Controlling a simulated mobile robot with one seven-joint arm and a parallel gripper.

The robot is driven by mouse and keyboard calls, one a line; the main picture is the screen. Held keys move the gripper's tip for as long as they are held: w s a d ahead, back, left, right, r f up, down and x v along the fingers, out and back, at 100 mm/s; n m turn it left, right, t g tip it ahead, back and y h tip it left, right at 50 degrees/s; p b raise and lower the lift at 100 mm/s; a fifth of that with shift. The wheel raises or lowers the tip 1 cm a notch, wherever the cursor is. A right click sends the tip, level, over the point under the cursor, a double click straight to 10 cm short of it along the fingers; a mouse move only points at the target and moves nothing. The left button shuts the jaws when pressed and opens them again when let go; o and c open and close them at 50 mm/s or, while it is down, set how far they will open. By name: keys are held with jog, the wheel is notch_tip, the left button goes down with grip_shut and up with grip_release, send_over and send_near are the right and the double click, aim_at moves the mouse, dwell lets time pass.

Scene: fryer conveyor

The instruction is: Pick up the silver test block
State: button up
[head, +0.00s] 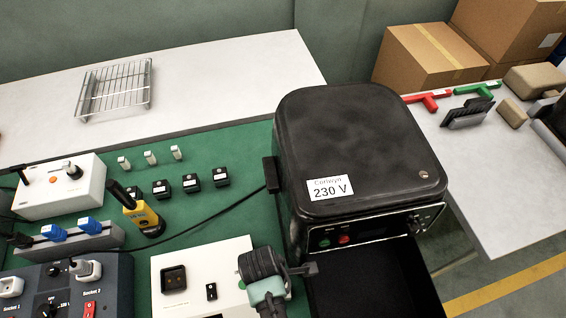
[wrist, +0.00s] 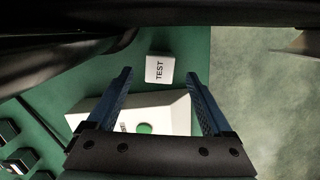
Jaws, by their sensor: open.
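The silver test block (wrist: 159,69) shows in the wrist view as a small pale block marked TEST. It sits on the green mat (wrist: 190,45), just beyond a white panel with a green button. My gripper (wrist: 159,74) is open, with its two blue fingers spread. In the picture the block lies between and slightly past the fingertips; nothing is held. I cannot tell the height gap between fingers and block. In the head view I cannot make out the block; the end of my arm is over the white panel's right side, beside the fryer.
A black fryer (head: 360,140) marked 230 V stands close to my arm, with a dark open space below its front. The white panel (head: 200,254) lies beside it. Several small black blocks, a yellow tool (head: 142,216) and socket boxes are at left. A wire rack (head: 116,88) stands behind.

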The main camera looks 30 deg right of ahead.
jog(key=f, duration=0.4)
jog(key=shift+s+d, duration=0.1)
jog(key=shift+d, duration=0.15)
grip_shut()
